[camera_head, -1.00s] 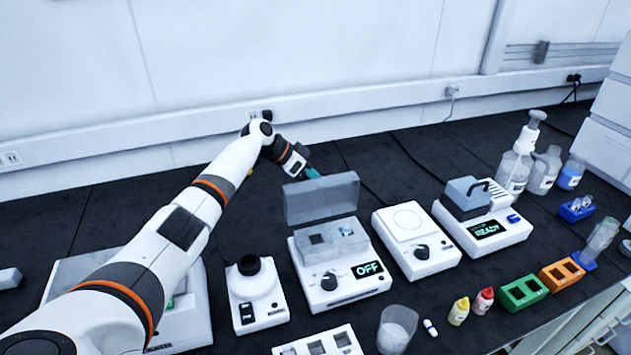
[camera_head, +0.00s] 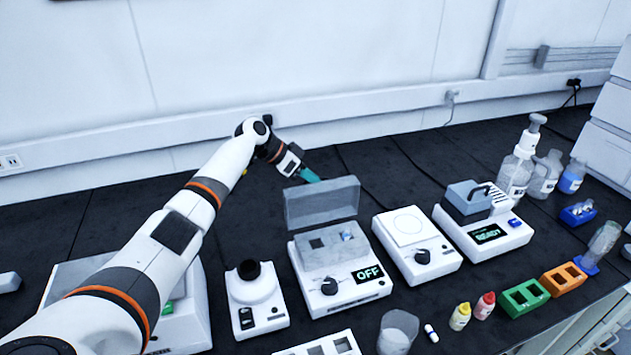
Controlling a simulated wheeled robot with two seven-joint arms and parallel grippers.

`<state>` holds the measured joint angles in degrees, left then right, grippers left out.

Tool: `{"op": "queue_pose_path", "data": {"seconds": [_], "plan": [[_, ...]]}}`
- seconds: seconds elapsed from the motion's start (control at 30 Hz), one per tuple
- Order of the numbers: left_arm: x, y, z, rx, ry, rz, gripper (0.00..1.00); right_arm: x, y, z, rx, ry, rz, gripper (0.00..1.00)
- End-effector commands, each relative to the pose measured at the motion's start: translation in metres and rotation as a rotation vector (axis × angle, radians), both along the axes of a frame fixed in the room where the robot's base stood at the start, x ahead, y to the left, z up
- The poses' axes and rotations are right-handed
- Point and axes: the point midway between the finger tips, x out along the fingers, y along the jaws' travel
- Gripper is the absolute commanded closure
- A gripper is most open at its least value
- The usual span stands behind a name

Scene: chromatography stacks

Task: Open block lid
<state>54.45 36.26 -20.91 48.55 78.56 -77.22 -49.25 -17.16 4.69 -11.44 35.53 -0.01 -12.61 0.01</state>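The heating block (camera_head: 335,290) is a white device with an "OFF" display and a dark knob, in the middle of the head view. Its translucent grey lid (camera_head: 321,203) stands upright at the back edge, open, with the wells in the grey block uncovered. My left gripper (camera_head: 311,176) is just behind the top of the lid, with a teal fingertip showing. A gap between it and the lid cannot be judged, and its finger opening is not clear. My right gripper is not in view.
A white device with a black top (camera_head: 254,287) stands to the left. Bottles and green (camera_head: 525,297) and orange racks (camera_head: 563,279) are at the right. The bench behind is clear.

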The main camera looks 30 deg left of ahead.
Motion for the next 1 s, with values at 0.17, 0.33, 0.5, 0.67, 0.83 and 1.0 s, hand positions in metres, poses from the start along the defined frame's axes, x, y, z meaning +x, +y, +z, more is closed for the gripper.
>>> {"op": "queue_pose_path", "data": {"seconds": [0.17, 0.33, 0.5, 0.67, 0.83, 1.0], "plan": [[-0.018, 0.024, 0.026, 0.005, -0.001, 0.001, 0.81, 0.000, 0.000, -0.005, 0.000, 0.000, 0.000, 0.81], [-0.033, 0.041, 0.049, 0.003, 0.000, 0.000, 0.81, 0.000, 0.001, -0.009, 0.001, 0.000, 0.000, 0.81], [-0.042, 0.052, 0.064, 0.001, 0.001, 0.000, 0.81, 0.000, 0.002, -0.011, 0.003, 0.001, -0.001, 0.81], [-0.045, 0.055, 0.069, 0.000, 0.002, 0.000, 0.81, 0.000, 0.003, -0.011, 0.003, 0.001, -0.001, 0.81], [-0.045, 0.055, 0.069, 0.001, 0.002, -0.001, 0.81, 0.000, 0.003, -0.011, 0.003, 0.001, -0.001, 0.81], [-0.045, 0.055, 0.068, 0.001, 0.002, -0.001, 0.81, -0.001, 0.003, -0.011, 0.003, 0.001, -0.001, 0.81]]}}
